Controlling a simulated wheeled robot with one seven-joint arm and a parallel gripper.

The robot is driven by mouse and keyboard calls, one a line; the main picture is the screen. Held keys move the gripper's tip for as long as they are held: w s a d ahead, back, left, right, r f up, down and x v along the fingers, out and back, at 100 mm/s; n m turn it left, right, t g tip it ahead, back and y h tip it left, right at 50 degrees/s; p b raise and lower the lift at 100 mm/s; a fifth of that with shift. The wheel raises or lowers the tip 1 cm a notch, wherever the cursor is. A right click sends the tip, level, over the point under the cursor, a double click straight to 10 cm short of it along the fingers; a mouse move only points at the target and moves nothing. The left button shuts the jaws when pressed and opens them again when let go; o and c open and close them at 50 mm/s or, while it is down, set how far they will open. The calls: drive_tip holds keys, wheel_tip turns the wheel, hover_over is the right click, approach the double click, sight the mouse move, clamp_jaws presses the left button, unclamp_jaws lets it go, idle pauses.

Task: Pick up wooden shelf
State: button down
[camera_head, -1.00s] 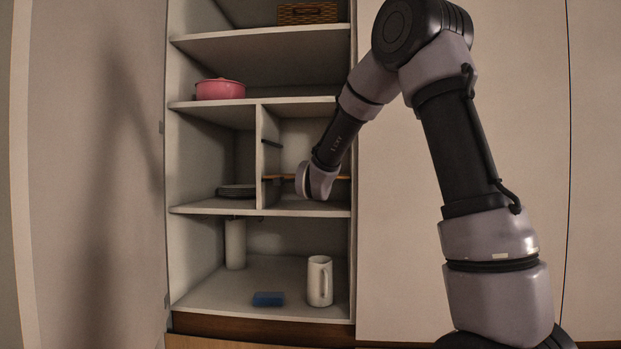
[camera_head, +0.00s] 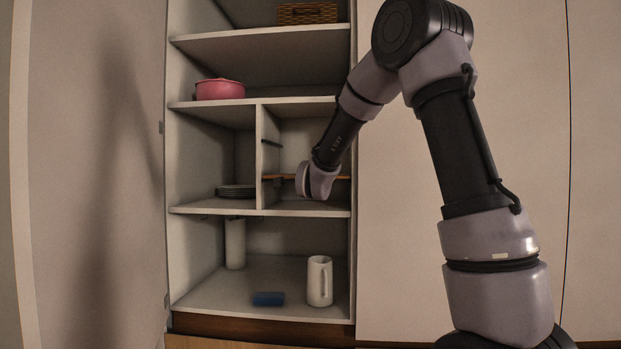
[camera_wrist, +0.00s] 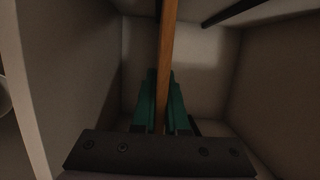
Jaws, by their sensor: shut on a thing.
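The wooden shelf (camera_head: 283,177) is a thin brown board seen edge-on in the right-hand middle compartment of the cupboard. In the wrist view the shelf (camera_wrist: 168,60) runs from the top of the picture down between the green fingers. My gripper (camera_wrist: 161,105) is shut on the shelf, with one finger on each face. In the head view my wrist hides part of the board, and the gripper (camera_head: 280,182) shows only as a small dark shape at the compartment's front.
An upright divider (camera_head: 260,155) stands close left of my gripper. A dark rail (camera_head: 271,143) is above the shelf on it. Stacked plates (camera_head: 236,191) lie in the left compartment. A pink pot (camera_head: 220,89) stands above; a white mug (camera_head: 319,281) and blue sponge (camera_head: 268,299) are below.

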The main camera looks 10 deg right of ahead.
drive_tip(key=shift+r, duration=0.1)
idle(0.3)
drive_tip(key=shift+r, duration=0.65)
drive_tip(key=s+a, duration=0.4)
drive_tip(key=s, duration=1)
drive_tip(key=s+a, duration=0.5)
drive_tip(key=s, duration=0.9)
drive_tip(key=s+a, duration=0.5)
drive_tip(key=s, duration=0.9)
drive_tip(key=shift+s, duration=0.4)
drive_tip(key=shift+d, duration=0.15)
